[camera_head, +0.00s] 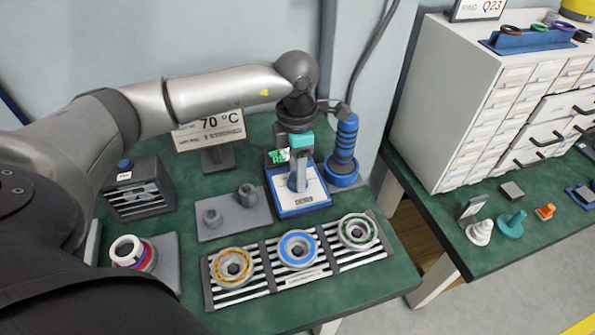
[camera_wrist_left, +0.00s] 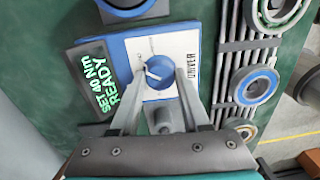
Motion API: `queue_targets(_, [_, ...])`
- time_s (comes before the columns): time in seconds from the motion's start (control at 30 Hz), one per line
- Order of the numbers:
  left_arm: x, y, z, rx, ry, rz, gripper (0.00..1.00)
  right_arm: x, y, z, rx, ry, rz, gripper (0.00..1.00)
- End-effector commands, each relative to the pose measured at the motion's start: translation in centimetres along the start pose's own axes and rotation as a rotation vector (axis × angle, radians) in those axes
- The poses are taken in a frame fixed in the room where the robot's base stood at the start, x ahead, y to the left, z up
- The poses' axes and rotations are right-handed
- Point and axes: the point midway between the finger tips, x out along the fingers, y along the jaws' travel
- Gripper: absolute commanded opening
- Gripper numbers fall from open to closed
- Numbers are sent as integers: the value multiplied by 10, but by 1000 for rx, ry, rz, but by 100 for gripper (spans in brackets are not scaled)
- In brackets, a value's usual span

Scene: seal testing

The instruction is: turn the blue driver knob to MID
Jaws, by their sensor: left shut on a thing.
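The driver unit (camera_head: 313,196) is a blue box with a white top plate marked DRIVER, on the green bench. Its blue knob (camera_wrist_left: 159,73) shows in the left wrist view, with a white pointer line across it. The small marks around the knob are too blurred to read. My left gripper (camera_wrist_left: 160,84) points down over the plate, with one finger on each side of the knob, shut on it. In the head view the gripper (camera_head: 297,184) mostly hides the knob. The unit's display (camera_wrist_left: 103,83) reads SET 40 Nm READY in green. My right gripper is not in view.
The blue-handled driver (camera_head: 346,140) stands upright right behind the unit. A slatted rack (camera_head: 265,263) with several ringed parts lies in front. A grey plate with two pegs (camera_head: 233,214) is left of the unit. A 70 °C sign (camera_head: 209,131) stands behind.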

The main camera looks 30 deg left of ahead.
Motion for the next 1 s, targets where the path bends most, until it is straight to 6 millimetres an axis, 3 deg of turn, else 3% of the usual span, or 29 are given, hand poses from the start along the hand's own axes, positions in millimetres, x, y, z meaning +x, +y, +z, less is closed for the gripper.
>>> queue_targets(0.7, [-1,0,0,74,2,1,0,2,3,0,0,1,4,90])
queue_targets(0.73, [-1,0,0,73,2,1,48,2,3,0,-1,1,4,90])
queue_targets(1.0, [0,0,0,73,2,0,76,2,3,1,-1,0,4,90])
